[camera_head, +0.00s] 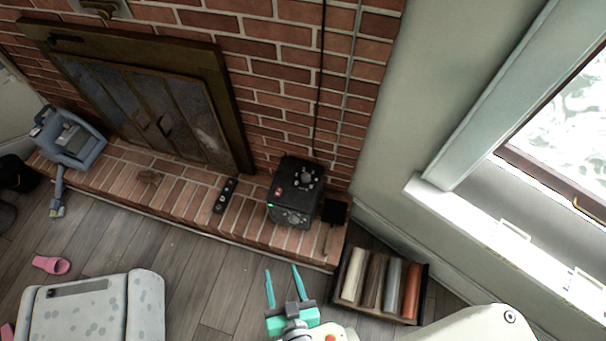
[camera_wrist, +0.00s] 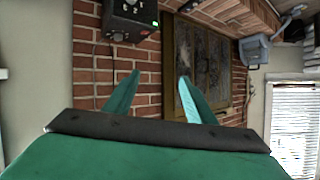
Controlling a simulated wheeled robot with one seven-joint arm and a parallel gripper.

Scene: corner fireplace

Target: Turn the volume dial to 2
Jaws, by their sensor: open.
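A black box-shaped device (camera_head: 289,213) stands on the brick hearth near its right end, with pale markings, knobs and a small green light. It also shows at the top of the wrist view (camera_wrist: 118,24), partly cut off by the frame edge. Which knob is the volume dial and where it points is too small to tell. My gripper (camera_head: 281,271) is open and empty, in front of the hearth and apart from the device. In the wrist view its two teal fingers (camera_wrist: 159,76) are spread, with brick wall behind them.
A dark remote (camera_head: 226,196) lies on the hearth left of the device. A crate of rolled items (camera_head: 427,290) stands on the floor at right. A spotted ottoman (camera_head: 95,312) is at lower left. A blue-grey appliance (camera_head: 72,140) is at the hearth's left end.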

